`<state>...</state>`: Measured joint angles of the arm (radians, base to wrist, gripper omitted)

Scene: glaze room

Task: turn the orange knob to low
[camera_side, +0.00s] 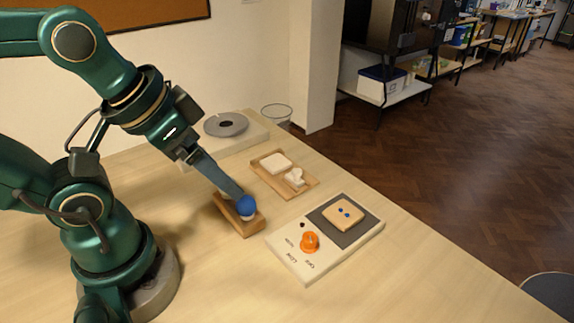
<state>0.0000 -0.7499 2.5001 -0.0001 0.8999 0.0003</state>
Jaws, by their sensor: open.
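The orange knob (310,242) stands on the front left part of a flat white panel (287,262). Small lettering runs around the knob, with words such as "OFF" and "LOW", but the print is too small to read surely. I cannot tell which mark the knob points to. My gripper (240,197) is open, to the left of the knob and apart from it. Its fingertips are at a blue ball-like thing (247,204) on a small wooden block (233,220). I cannot tell whether they touch it. The fingers overlap in this view.
A tan square with blue dots (343,213) lies on the panel's dark plate (362,229). A wooden board (304,190) with white pieces lies behind. A white device with a grey disc (226,124) and a clear bowl (277,114) stand farther back. The front table is clear.

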